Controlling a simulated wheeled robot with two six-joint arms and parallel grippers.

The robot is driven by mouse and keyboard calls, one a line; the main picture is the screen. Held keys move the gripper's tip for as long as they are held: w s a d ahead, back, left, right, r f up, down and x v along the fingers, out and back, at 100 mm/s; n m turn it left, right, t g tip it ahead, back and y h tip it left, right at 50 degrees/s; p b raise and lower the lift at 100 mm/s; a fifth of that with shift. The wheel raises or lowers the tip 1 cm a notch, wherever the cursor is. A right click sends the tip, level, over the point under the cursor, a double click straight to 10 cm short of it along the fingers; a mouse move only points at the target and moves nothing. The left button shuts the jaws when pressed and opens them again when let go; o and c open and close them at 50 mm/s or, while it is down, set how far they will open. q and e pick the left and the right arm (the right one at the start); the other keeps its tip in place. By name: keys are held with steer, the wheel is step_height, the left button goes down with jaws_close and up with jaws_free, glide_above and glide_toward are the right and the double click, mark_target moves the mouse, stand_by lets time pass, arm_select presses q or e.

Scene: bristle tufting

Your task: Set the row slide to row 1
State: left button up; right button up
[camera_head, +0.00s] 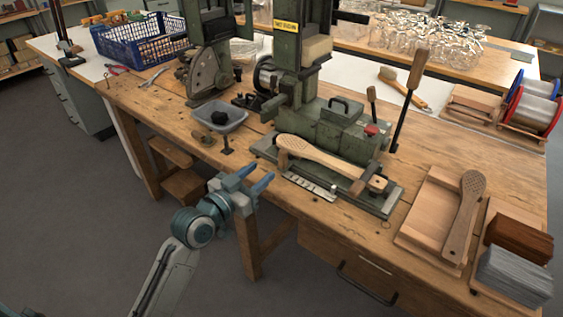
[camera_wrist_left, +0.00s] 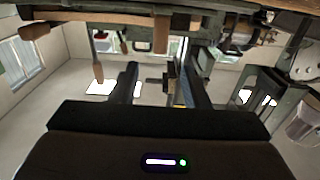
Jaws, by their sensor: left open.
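The green tufting machine (camera_head: 325,130) stands on the workbench. A paddle-shaped wooden brush body (camera_head: 325,155) lies across its front carriage. A pale marked strip (camera_head: 312,186) runs along the machine's front edge, and a wooden block (camera_head: 378,184) sits at the carriage's right end. I cannot tell for sure which part is the row slide, nor read its row. My left gripper (camera_head: 257,179) is open and empty at the bench's front edge, left of the strip and apart from the machine. Its two dark fingers (camera_wrist_left: 160,85) show spread in the left wrist view. My right gripper is not seen.
A grey bin (camera_head: 219,118) stands at the bench edge behind my left gripper. A tall wooden-handled lever (camera_head: 410,95) rises at the machine's right. A tray (camera_head: 427,205) with another brush body (camera_head: 463,215) and bristle bundles (camera_head: 515,270) lie right. The floor in front is clear.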

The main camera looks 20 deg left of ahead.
mark_target(280, 154)
arm_select(q)
steer(key=x, duration=0.9)
steer(key=shift+r+p, duration=0.15)
steer(key=shift+p, duration=0.2)
steer(key=shift+w+d, duration=0.2)
steer(key=shift+w, duration=0.4)
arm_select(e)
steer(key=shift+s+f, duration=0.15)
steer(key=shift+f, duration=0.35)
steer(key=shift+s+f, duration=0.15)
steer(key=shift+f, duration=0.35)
arm_select(q)
jaws_close()
